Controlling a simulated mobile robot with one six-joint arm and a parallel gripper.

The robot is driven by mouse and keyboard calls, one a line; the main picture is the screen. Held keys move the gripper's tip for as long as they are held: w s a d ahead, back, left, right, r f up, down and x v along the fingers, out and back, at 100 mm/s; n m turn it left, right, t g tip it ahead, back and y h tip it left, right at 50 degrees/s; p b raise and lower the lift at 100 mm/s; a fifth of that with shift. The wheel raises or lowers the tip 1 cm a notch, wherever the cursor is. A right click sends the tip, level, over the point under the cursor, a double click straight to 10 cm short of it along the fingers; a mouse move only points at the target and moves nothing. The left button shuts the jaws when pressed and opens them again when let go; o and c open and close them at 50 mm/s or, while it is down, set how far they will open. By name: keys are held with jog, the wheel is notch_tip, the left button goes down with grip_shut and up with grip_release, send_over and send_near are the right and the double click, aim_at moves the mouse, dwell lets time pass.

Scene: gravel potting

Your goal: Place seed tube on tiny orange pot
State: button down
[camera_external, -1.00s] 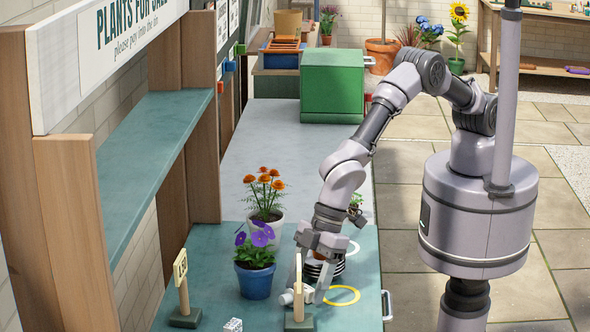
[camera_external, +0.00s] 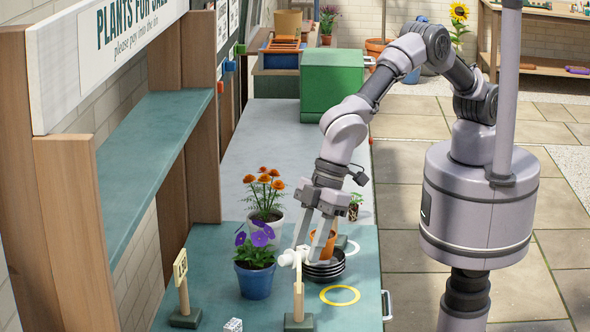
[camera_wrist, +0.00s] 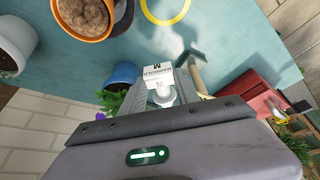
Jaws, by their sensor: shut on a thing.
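The seed tube (camera_external: 292,257) is white and shows beside my gripper (camera_external: 309,252) in the external view. In the wrist view my gripper (camera_wrist: 178,92) is shut on the seed tube (camera_wrist: 159,76), whose printed white label faces the camera. The tube is held above the table. The tiny orange pot (camera_external: 321,240) stands upright at the black saucers (camera_external: 326,272), partly hidden behind my fingers. In the wrist view the orange pot (camera_wrist: 83,37) is at the upper left, filled with brown soil, apart from the tube.
A blue pot with purple flowers (camera_external: 256,281) and a white pot with orange flowers (camera_external: 270,226) stand left of my gripper. A wooden sign (camera_external: 298,301) stands in front, another (camera_external: 184,293) farther left. A yellow ring (camera_external: 339,295) lies on clear teal tabletop.

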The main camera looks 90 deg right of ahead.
aim_at(307, 248)
notch_tip(307, 248, up, 14)
jog(key=g+h, duration=0.1)
jog(key=s+d+f+m+g+h+p, duration=0.1)
jog(key=s+d+f+m+g, duration=0.25)
jog(key=d, duration=0.35)
jog(key=s+d+f+m+g+h+p, duration=0.1)
jog(key=s+d+f+m+g, duration=0.25)
jog(key=d, duration=0.45)
jog(key=s+d+r+m+y+p, duration=0.2)
jog(key=s+d+r+m+y, duration=0.55)
jog(key=m+y, duration=0.65)
notch_tip(307, 248, down, 6)
jog(key=w+m, duration=0.1)
jog(key=shift+g, duration=0.4)
jog(key=w+a+b, duration=0.1)
jog(key=w+a, duration=0.2)
jog(key=w, duration=0.1)
jog(key=w+a+f+b, duration=0.1)
jog(key=w+a, duration=0.2)
jog(key=w+a+b, duration=0.1)
jog(key=w+a, duration=0.2)
jog(key=w, duration=0.1)
jog(key=shift+w+a+f, duration=0.25)
jog(key=shift+w+a, duration=0.05)
jog(key=shift+a, duration=0.1)
notch_tip(307, 248, down, 3)
jog(key=shift+f+b, duration=0.15)
jog(key=shift+b, duration=0.45)
